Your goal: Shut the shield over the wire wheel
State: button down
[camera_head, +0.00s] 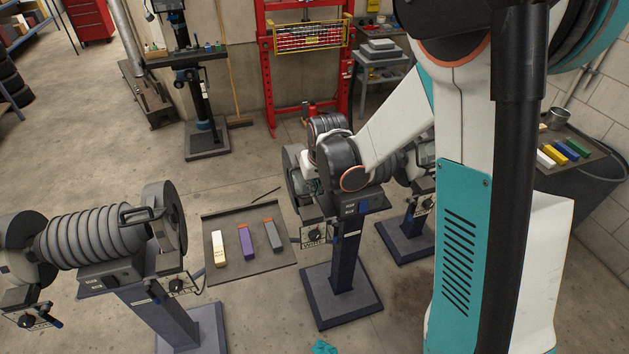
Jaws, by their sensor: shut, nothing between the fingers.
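A pedestal grinder (345,245) stands in the middle of the view, its upper part largely covered by my arm. A dark round guard (291,172) shows at its left end. The wire wheel and its shield cannot be made out there, so I cannot tell whether the shield is open or shut. My arm reaches down from the upper right, and its dark ribbed wrist lies over this grinder. My gripper is hidden behind the wrist, and any contact with the shield is hidden too.
A larger grinder (110,233) stands at the front left. A tray (264,258) with several coloured blocks lies between the two grinders. Another pedestal (406,236) stands close behind to the right. A red press frame (267,70) is at the back. Floor is open at the left.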

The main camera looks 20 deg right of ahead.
jog(key=shift+f, duration=0.15)
jog(key=shift+w+f+b, duration=0.15)
jog(key=shift+f+b, duration=0.5)
jog(key=shift+b, duration=0.5)
jog(key=shift+r, duration=0.2)
jog(key=shift+r+p, duration=0.35)
jog(key=shift+p, duration=0.05)
jog(key=s+r+t, duration=0.1)
jog(key=s+r, duration=0.6)
jog(key=r, duration=0.5)
jog(key=b+x, duration=0.1)
jog(key=x, duration=0.3)
jog(key=b+x, duration=0.1)
jog(key=x, duration=0.4)
jog(key=b+x, duration=0.2)
jog(key=x, duration=0.3)
jog(key=shift+w, duration=0.45)
jog(key=shift+r, duration=0.1)
